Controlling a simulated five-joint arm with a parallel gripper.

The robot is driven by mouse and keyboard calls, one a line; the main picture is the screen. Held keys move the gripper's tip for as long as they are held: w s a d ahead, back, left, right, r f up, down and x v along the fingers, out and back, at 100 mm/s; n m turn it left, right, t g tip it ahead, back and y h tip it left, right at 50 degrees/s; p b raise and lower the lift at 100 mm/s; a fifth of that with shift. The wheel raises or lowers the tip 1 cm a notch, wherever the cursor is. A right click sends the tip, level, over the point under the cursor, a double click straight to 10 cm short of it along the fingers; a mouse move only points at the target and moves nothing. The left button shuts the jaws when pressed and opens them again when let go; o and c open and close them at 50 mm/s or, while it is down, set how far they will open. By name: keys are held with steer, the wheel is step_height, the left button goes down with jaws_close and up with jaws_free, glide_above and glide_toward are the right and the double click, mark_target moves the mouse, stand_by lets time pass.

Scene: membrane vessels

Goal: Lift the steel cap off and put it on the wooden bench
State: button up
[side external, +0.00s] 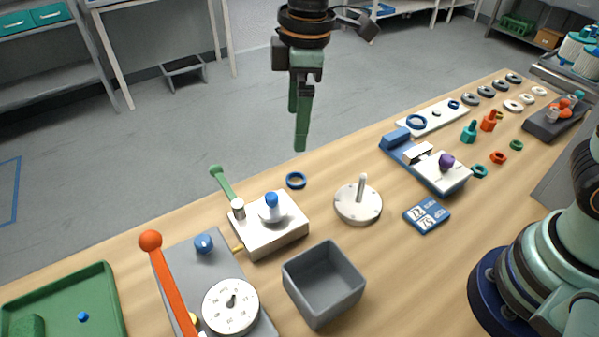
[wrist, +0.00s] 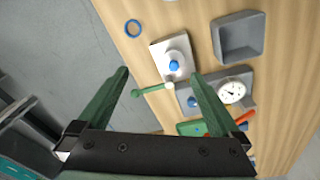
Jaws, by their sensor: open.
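A steel cap (side external: 269,214) with a blue knob on top sits on a white block (side external: 285,235) with a green-handled lever (side external: 221,183). In the wrist view the cap (wrist: 181,56) shows from above, beyond my fingertips. A round steel disc (side external: 350,207) with an upright post stands to the right on the wooden bench (side external: 400,270). Whether it is a cap too, I cannot tell. My gripper (side external: 297,128) is open and empty, pointing down, high above and behind the block. Its two green fingers are spread in the wrist view (wrist: 159,74).
A grey bin (side external: 325,285) stands in front of the block. An orange lever (side external: 170,275) rises from a grey dial panel at left. A blue ring (side external: 296,181) lies behind the block. A blue fixture (side external: 425,160) and a blue card (side external: 427,216) lie right. Bare bench shows front right.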

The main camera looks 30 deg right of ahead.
mark_target(270, 196)
steer(key=a+f+n, duration=0.3)
steer(key=a+f, duration=0.1)
steer(key=a, duration=0.2)
steer(key=shift+g, duration=0.4)
step_height(270, 196, down, 12)
steer(key=shift+s+d+r, duration=0.1)
steer(key=shift+s, duration=0.05)
steer(key=c, duration=1.5)
steer(key=shift+r, duration=0.2)
